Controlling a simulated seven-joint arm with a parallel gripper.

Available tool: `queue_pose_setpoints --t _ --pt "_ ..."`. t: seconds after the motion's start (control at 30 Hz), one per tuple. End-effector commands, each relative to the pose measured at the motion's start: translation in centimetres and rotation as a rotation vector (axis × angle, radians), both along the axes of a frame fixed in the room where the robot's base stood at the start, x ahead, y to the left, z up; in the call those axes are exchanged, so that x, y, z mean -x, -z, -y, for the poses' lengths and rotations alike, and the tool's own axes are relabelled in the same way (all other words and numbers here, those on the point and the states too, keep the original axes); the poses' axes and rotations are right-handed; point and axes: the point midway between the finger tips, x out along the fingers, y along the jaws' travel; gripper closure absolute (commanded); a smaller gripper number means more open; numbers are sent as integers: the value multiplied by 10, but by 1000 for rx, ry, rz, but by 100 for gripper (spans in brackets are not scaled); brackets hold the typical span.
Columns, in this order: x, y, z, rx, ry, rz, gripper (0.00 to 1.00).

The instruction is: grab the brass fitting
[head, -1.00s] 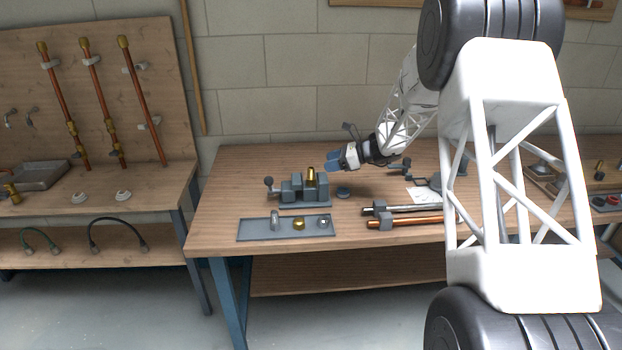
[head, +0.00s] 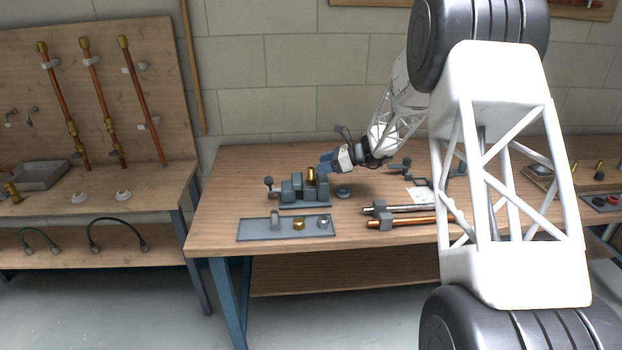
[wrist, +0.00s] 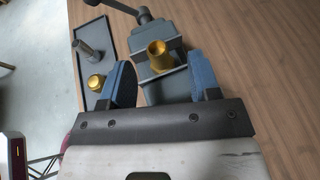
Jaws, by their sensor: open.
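A brass fitting (head: 311,175) stands upright in the grey vise (head: 291,190) on the workbench. In the wrist view the fitting (wrist: 161,57) shows its open round top, between the vise jaws. My gripper (head: 325,163) is just behind and to the right of the fitting in the head view. In the wrist view my gripper's (wrist: 163,80) two blue fingers are apart and empty, with the fitting ahead of the gap between them. I see no contact. A second, shorter brass piece (head: 299,224) lies on the grey tray (head: 254,230); it also shows in the wrist view (wrist: 95,83).
The tray also holds a grey cylinder (head: 275,219) and a small silvery piece (head: 323,221). A dark round puck (head: 343,192) lies right of the vise. Copper and steel pipes (head: 408,221) lie further right.

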Motion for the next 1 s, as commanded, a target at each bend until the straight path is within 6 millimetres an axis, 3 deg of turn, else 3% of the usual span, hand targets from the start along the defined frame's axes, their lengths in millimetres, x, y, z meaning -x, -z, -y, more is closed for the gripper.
queue_pose_setpoints --t 0.17,0.6,1.0 --pt "0 2 -4 0 -1 0 43" --pt "-7 22 -43 0 -2 -1 43" --pt "-8 24 -46 0 0 0 43"
